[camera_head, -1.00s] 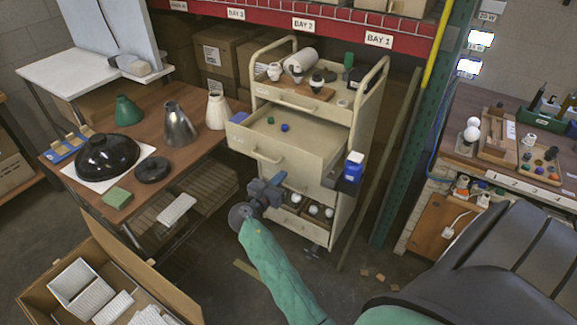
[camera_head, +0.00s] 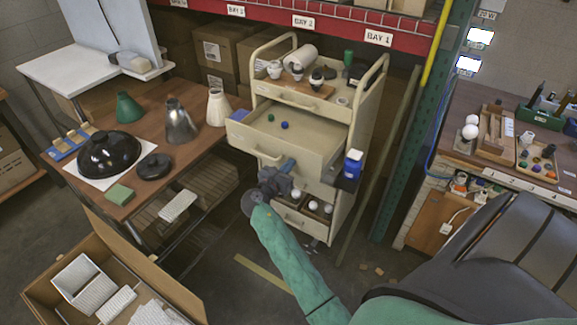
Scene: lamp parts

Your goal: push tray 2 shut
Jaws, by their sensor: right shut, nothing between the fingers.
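A cream trolley (camera_head: 353,128) holds stacked drawers; their labels are too small to read, so I cannot tell which is tray 2. The large upper drawer (camera_head: 325,142) is pulled far out, with a green ball (camera_head: 270,117) and a blue ball (camera_head: 285,125) inside and a bar handle (camera_head: 266,157) on its front. A bottom drawer (camera_head: 291,218) is also out, holding white bulbs (camera_head: 313,205). My right gripper (camera_head: 288,166) is shut and empty, at the lower right of the upper drawer's front; I cannot tell whether it touches. My left gripper is not in view.
The wooden table (camera_head: 190,152) with lamp shades stands left of the trolley. A blue-and-white bottle (camera_head: 352,164) sits on a small side shelf at the trolley's right. An open cardboard box (camera_head: 150,275) is at the lower left. A green rack post (camera_head: 410,165) rises on the right.

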